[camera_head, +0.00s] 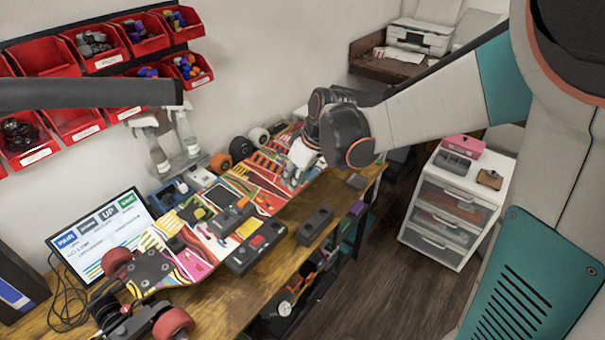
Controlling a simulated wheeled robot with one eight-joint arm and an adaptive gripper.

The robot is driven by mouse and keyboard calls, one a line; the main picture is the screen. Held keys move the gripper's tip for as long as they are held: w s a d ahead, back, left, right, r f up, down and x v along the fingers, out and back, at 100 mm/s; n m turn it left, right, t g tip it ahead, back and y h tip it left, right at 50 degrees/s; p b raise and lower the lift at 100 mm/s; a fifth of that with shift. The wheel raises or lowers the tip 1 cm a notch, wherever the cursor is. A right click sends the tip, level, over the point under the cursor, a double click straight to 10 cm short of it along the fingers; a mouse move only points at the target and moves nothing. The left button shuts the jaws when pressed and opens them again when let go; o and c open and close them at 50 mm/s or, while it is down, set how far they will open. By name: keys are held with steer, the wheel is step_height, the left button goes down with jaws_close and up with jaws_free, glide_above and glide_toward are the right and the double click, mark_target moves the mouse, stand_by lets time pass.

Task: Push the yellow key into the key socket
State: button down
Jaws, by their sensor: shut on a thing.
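My gripper (297,172) is at the far right part of the long colorful board (211,242), with its fingers pointing down close to the board's surface. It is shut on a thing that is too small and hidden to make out. I cannot pick out the yellow key for certain. The key socket is not clearly seen either; my gripper and wrist cover part of the board there. Several dark modules sit on and beside the board, including a box with a red button (257,247).
A grey block (315,226) lies near the wooden table's front edge. A monitor (101,232) and red wheels (173,325) are at the left. Red bins (47,58) hang on the wall. A white drawer unit (450,220) stands right, across open floor.

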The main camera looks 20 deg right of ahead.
steer(key=s+a, duration=0.1)
steer(key=a, duration=0.5)
stand_by(0.4)
steer(key=shift+f, duration=0.15)
steer(key=shift+f+b, duration=3.65)
steer(key=shift+f, duration=1.1)
steer(key=shift+f+b, duration=1.3)
steer(key=shift+f, duration=0.35)
stand_by(0.5)
